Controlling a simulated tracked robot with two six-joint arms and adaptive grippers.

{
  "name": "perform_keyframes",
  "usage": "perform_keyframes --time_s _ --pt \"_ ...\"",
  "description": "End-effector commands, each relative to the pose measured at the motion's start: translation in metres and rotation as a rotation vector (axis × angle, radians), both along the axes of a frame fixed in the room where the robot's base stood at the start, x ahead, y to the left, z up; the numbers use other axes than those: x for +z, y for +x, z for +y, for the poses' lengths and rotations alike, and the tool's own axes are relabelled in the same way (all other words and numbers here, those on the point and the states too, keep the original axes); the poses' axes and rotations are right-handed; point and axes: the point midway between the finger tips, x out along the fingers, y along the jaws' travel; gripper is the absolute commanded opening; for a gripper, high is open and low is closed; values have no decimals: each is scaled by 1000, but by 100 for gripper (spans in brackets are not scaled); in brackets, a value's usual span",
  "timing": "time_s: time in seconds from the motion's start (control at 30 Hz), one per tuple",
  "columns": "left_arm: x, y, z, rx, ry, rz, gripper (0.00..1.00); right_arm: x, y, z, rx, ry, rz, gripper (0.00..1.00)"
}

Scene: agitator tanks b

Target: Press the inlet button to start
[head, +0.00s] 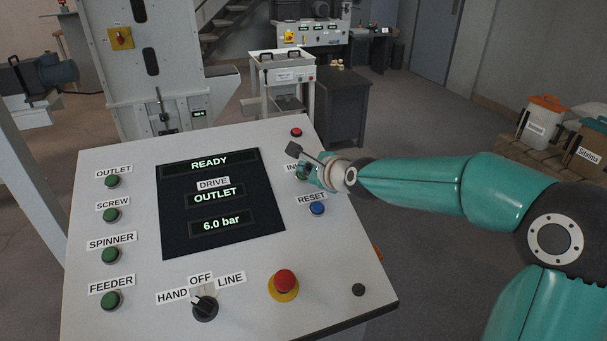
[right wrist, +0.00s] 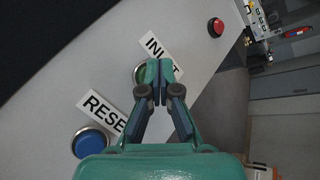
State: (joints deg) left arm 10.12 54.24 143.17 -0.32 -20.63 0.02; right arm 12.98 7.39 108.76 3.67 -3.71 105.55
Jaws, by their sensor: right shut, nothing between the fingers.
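The green inlet button (head: 302,174) is on the right side of the sloped control panel (head: 135,270), beside a label partly covered by my right gripper (head: 303,179). In the right wrist view, the shut fingertips of the right gripper (right wrist: 162,66) overlap the inlet button (right wrist: 139,74), whose left rim shows. The INLET label (right wrist: 160,52) is partly hidden behind the fingertips. I cannot tell whether the fingertips touch the button. The panel display (head: 218,200) reads READY, DRIVE OUTLET and 6.0 bar. My left gripper is not in view.
The blue RESET button (head: 317,208) lies just below the inlet button, and a red button (head: 296,132) above it. A red emergency stop (head: 285,283) and a selector knob (head: 205,308) sit near the front. Green buttons, including OUTLET (head: 112,181), line the left side.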

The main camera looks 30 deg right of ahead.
Motion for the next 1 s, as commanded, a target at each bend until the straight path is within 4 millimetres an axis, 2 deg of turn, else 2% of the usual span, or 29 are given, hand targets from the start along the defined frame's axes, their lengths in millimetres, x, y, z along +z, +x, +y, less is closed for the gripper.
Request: perform_keyframes --time_s 0.47,1.0 --pt "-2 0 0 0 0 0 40 -3 1 0 0 1 2 0" --pt "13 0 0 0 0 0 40 14 -5 2 0 2 1 0"
